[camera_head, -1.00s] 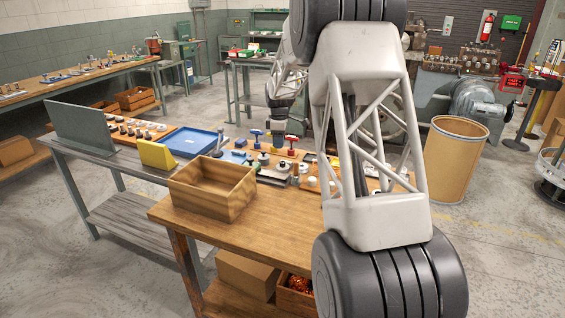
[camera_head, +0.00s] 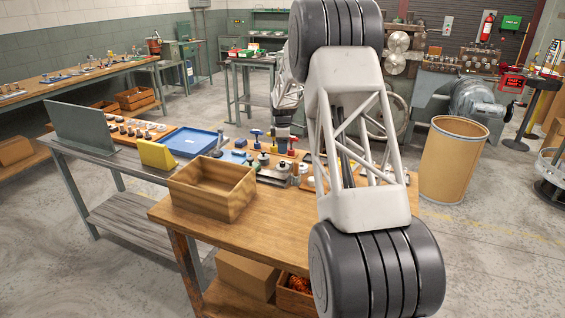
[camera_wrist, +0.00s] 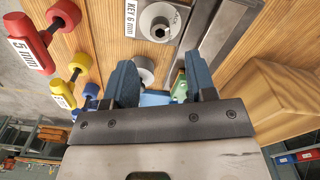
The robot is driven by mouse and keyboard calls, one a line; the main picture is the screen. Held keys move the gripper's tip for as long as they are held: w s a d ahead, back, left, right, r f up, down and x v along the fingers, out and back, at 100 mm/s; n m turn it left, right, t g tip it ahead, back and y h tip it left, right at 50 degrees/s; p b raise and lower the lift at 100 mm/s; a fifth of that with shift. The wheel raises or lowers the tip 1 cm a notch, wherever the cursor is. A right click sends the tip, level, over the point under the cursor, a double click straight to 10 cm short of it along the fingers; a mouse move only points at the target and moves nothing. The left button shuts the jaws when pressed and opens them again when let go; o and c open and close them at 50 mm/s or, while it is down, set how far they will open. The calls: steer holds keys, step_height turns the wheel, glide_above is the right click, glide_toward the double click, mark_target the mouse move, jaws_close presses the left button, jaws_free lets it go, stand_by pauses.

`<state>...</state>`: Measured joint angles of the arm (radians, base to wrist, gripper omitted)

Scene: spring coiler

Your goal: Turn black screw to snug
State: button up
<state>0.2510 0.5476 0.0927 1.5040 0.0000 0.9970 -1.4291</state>
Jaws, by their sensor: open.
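My gripper (camera_wrist: 159,62) is open in the wrist view, its two blue fingers apart with nothing clearly held between them. Beyond the fingers is a plate labelled "KEY 6 mm" (camera_wrist: 143,18) with a round grey part (camera_wrist: 160,22) with a dark centre. I cannot tell whether this is the black screw; no black screw is clearly recognisable. A grey round knob (camera_wrist: 144,70) shows beyond the gap, beside the left finger. A red handle marked 5 mm (camera_wrist: 32,42) and a yellow handle (camera_wrist: 64,92) are at the left. In the head view, my arm hides part of the bench.
The wooden bench (camera_head: 260,240) carries an open wooden box (camera_head: 212,190) at its front left. A blue tray (camera_head: 188,142) and yellow block (camera_head: 156,154) lie on the grey bench behind.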

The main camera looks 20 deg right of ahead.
mark_target(282, 165)
steer(key=shift+f, duration=3.7)
steer(key=c, duration=0.9)
